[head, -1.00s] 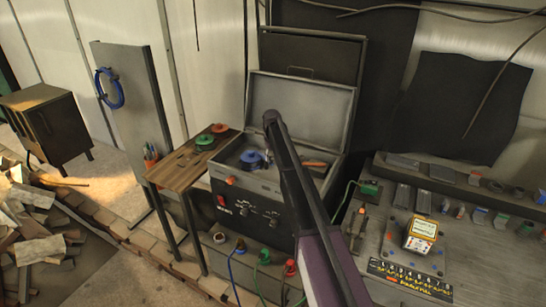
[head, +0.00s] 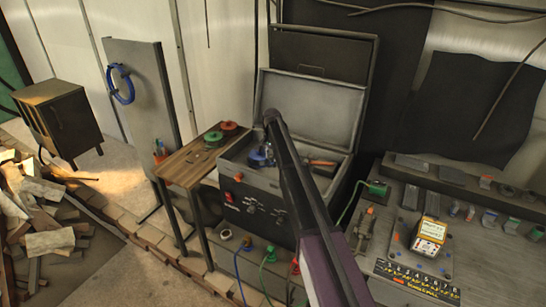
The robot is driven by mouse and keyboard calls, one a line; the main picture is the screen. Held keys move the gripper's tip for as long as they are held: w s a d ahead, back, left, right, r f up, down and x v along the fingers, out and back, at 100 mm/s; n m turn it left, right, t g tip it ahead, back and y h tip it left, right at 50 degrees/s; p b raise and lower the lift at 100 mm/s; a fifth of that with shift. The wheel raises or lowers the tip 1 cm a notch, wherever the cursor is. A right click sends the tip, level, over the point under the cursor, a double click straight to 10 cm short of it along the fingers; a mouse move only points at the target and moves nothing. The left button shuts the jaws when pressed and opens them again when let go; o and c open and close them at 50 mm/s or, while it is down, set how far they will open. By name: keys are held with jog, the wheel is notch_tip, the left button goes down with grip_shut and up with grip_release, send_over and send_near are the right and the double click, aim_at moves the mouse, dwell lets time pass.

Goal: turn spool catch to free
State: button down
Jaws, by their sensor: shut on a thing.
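The open grey case (head: 310,110) stands in the middle of the head view, with its lid raised. A blue spool (head: 259,158) lies in it at the left. My dark arm comes up from the bottom and ends above the spool. My gripper (head: 269,150) is small and mostly hidden there, beside the spool, and shut on a small part. That part is at the place of the spool catch, but its shape and turn cannot be made out.
A wooden side table (head: 190,165) with red and green spools stands left of the case. The right bench (head: 405,265) carries a yellow meter (head: 430,234) and small parts. Cables hang at the case's front. Scrap wood (head: 50,215) lies at the far left.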

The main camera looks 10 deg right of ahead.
jog(key=shift+w+a+m, duration=0.1)
jog(key=shift+a+m, duration=0.1)
jog(key=shift+m, duration=0.2)
jog(key=shift+c, duration=1.7)
grip_release()
